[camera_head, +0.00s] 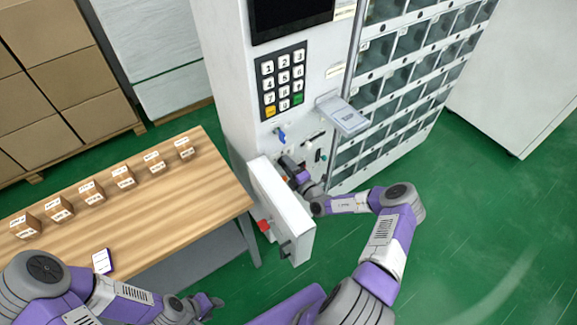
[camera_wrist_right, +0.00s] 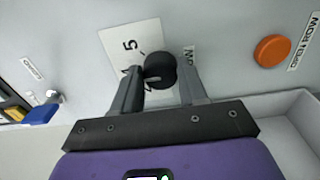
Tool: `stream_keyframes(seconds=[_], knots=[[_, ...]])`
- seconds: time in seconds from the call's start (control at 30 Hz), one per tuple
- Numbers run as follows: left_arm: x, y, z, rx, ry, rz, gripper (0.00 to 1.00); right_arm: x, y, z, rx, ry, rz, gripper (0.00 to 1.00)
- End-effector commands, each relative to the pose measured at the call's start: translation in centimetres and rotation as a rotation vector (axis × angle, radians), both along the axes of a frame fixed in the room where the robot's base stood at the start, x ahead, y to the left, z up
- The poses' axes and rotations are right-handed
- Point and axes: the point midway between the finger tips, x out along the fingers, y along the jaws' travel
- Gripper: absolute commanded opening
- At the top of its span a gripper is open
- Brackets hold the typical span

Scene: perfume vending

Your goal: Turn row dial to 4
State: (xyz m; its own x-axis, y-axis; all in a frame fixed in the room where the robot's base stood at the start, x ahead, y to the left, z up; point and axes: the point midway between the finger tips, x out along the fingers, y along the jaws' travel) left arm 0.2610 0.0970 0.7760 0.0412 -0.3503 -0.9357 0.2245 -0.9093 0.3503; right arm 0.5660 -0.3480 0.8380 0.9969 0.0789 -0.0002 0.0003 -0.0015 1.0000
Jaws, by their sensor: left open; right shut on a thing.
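The row dial (camera_wrist_right: 160,68) is a round black knob on the vending machine's pale panel in the right wrist view. A white label plate (camera_wrist_right: 128,50) behind it shows a 5 at the upper left; the other digits are partly hidden by the knob and fingers. My right gripper (camera_wrist_right: 161,82) is shut on the dial, one finger on each side. In the head view the right gripper (camera_head: 293,172) reaches in to the panel below the keypad, and the dial is hidden there. My left gripper (camera_head: 208,304) is open and empty, low in front of the machine.
An open white door (camera_head: 283,210) stands out beside my right gripper. A keypad (camera_head: 283,82) and a blue key (camera_head: 280,135) are above. An orange button (camera_wrist_right: 272,50) is right of the dial. A wooden table (camera_head: 160,205) with several small boxes is at left.

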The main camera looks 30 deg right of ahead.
Motion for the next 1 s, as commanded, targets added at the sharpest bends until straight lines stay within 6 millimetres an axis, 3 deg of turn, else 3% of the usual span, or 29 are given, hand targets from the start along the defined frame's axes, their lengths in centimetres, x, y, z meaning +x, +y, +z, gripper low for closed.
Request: stream_keyframes(seconds=[0.23,0.27,0.4,0.77,1.0], knots=[[0.0,0.0,0.0,0.0,0.0,0.0,0.43,0.0,0.0,0.0,-0.001,-0.001,-0.001,0.12],[0.0,0.0,0.0,0.0,0.0,0.0,0.43,0.0,0.0,0.0,-0.001,-0.001,-0.001,0.44],[0.0,0.0,0.0,0.0,0.0,0.0,0.43,0.0,0.0,0.0,-0.001,-0.001,-0.001,0.65],[0.0,0.0,0.1,0.0,0.0,0.0,0.43,-0.4,-0.1,0.0,-0.002,0.001,-0.001,0.67],[0.0,0.0,0.6,0.0,0.0,0.0,0.43,-4.2,-0.5,0.0,-0.001,0.002,-0.003,0.67]])
